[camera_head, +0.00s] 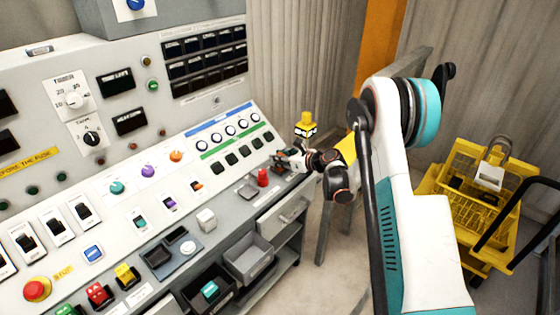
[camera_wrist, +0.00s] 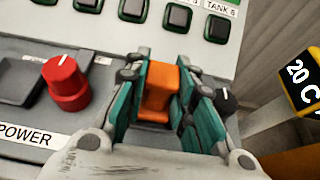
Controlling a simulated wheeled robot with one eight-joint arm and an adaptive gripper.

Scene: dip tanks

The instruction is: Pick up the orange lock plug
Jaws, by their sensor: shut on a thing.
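The orange lock plug (camera_wrist: 159,88) is a blocky orange piece at the centre of the wrist view. My gripper (camera_wrist: 160,110) has its teal-padded fingers on both sides of it and is shut on it. The plug is over the grey ledge of the control panel, and I cannot tell whether it is lifted clear. In the head view my gripper (camera_head: 288,160) is at the right end of the panel, and the plug is hard to make out there.
A red knob (camera_wrist: 67,84) marked POWER stands left of my gripper; it also shows in the head view (camera_head: 263,177). A small black knob (camera_wrist: 227,102) is close on the right. A yellow cart (camera_head: 455,185) is at the right.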

